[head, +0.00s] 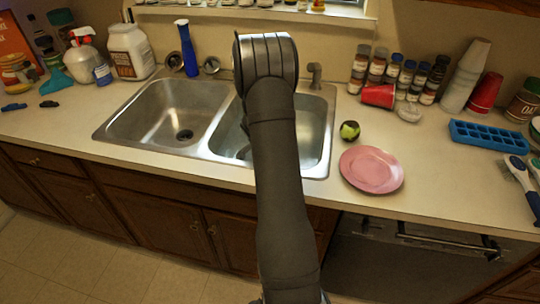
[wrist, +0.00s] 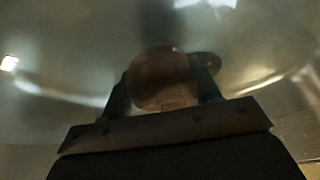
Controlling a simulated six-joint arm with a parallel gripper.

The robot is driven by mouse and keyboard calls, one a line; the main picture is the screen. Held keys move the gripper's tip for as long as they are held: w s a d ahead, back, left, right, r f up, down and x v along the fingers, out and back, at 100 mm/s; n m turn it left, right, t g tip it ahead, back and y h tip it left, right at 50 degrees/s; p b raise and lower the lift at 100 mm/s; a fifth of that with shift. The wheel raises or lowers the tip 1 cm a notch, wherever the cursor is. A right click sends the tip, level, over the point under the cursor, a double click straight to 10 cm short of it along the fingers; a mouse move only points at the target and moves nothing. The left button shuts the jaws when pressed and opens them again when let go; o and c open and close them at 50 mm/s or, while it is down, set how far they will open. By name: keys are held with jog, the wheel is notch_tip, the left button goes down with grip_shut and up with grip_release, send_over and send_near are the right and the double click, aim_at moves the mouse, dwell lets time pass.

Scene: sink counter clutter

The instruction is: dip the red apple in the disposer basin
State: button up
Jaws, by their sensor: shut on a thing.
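In the wrist view my gripper (wrist: 164,84) is shut on a round, dull reddish-brown thing, the red apple (wrist: 162,76), with one finger on each side. Shiny steel of a basin fills the view behind it. A dark oval (wrist: 209,61), possibly the drain, shows partly behind the right finger. In the head view my arm reaches over the right basin (head: 312,130) of the double sink and hides the apple and most of the gripper. The left basin (head: 160,110) is empty with a dark drain. Which one is the disposer basin is not marked.
A pink plate (head: 371,170) and a dark green round fruit (head: 350,130) lie right of the sink. Behind the sink stand a faucet handle (head: 314,75) and a blue bottle (head: 187,48). Spice jars (head: 391,72), cups and a blue ice tray (head: 488,137) crowd the right counter.

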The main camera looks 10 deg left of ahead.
jog(key=shift+w, duration=0.25)
jog(key=shift+r, duration=0.1)
jog(key=shift+r, duration=0.3)
notch_tip(320, 180, up, 18)
jog(key=shift+r, duration=0.15)
dwell(1.0)
dwell(0.8)
